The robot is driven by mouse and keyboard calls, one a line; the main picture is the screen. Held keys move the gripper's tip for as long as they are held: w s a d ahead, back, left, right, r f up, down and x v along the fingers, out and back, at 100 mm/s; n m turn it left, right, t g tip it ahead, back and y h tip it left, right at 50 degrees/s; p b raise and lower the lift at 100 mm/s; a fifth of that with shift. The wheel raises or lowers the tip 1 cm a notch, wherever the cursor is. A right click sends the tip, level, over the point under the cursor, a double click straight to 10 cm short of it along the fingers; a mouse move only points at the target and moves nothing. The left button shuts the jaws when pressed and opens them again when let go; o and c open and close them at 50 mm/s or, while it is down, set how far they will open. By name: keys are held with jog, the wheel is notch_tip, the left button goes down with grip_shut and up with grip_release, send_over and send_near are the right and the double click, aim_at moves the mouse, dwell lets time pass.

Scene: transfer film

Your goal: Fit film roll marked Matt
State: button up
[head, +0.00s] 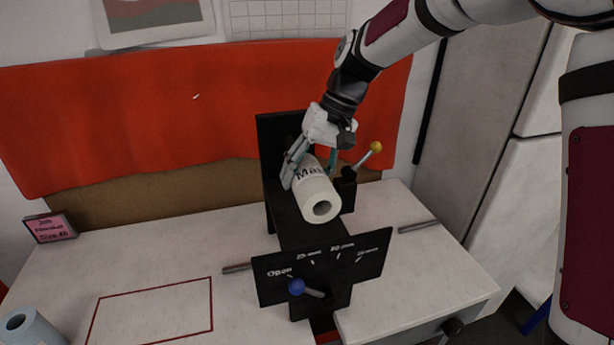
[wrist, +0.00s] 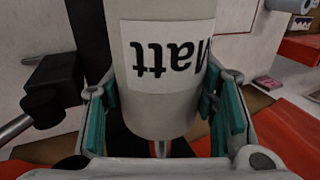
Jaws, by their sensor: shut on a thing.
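The white film roll marked "Matt" (head: 318,196) lies tilted over the black holder, its hollow end facing the front. My gripper (head: 311,167) is shut on the roll from behind and above, one finger on each side. In the wrist view the roll (wrist: 160,100) fills the middle between teal finger pads, its label upside down. A thin metal rod (wrist: 160,148) shows just below the roll's end. The black holder (head: 295,232) has an upright back plate. I cannot tell whether the roll touches the holder or sits on the rod.
A front panel (head: 370,262) carries size marks and "Open"; a blue-knobbed lever (head: 297,287) stands near "Open". A yellow-knobbed lever (head: 375,147) rises right of the roll. A pink job sign (head: 52,228) stands behind clear table.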

aim_at(293, 141)
jog(key=shift+w+a+b, duration=0.2)
jog(key=shift+w+b, duration=0.25)
jog(key=shift+w, duration=0.25)
jog(key=shift+w+a+b, duration=0.2)
jog(key=shift+w+b, duration=0.25)
jog(key=shift+w, duration=0.3)
jog(key=shift+w+a+b, duration=0.2)
jog(key=shift+w+b, duration=0.25)
jog(key=shift+w, duration=0.25)
jog(key=shift+w, duration=0.15)
jog(key=shift+w+a+b, duration=0.25)
jog(key=shift+w+b, duration=0.3)
jog(key=shift+w, duration=0.2)
jog(key=shift+w+a+b, duration=0.2)
jog(key=shift+w+b, duration=0.3)
jog(key=shift+w, duration=0.2)
jog(key=shift+w+a+b, duration=0.25)
jog(key=shift+w+b, duration=0.3)
jog(key=shift+w, duration=0.2)
jog(key=shift+w, duration=0.1)
jog(key=shift+w+a+b, duration=0.25)
jog(key=shift+w+b, duration=0.3)
jog(key=shift+w, duration=0.25)
jog(key=shift+w+a+b, duration=0.25)
jog(key=shift+w+b, duration=0.25)
jog(key=shift+w, duration=0.3)
jog(key=o, duration=1.5)
jog(key=shift+o, duration=0.2)
jog(key=v, duration=1.2)
